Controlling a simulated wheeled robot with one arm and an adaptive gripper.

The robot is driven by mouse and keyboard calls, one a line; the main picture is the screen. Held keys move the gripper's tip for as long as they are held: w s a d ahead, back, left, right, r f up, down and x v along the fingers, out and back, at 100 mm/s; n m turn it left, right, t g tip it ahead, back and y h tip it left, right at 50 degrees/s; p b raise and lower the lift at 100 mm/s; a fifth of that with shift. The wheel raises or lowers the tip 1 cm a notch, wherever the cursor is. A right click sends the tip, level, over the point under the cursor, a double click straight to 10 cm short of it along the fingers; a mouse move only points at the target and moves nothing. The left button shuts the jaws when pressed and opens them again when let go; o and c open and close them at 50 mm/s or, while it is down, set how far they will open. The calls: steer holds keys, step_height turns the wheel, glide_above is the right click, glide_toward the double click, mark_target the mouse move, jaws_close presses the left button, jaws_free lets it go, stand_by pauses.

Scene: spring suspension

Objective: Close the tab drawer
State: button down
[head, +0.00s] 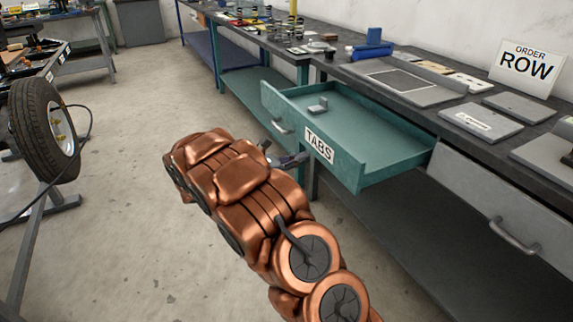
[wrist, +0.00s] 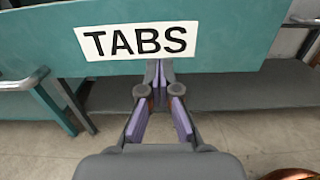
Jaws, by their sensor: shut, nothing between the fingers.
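The tab drawer (head: 375,157) is teal with a white "TABS" label and is pulled out from the workbench. A small grey piece (head: 317,105) lies inside it. Its handle (head: 282,127) shows on the left part of the front. My gripper (head: 290,160) is in front of the drawer front, near the label. In the wrist view the drawer front (wrist: 225,62) fills the top, with the label above my gripper (wrist: 157,70). My gripper's fingertips are together and empty, at the front's lower edge; I cannot tell whether they touch it.
A grey drawer (head: 500,195) beside it is shut. The dark workbench top (head: 440,122) carries grey plates and an "ORDER ROW" sign (head: 527,66). A wheel on a stand (head: 45,130) is at the left. The concrete floor (head: 130,130) between is clear.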

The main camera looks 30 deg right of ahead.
mark_target(324, 152)
steer(key=shift+s+d, duration=0.15)
steer(key=shift+d, duration=1.15)
steer(key=shift+s+d, duration=0.1)
steer(key=shift+d, duration=1.2)
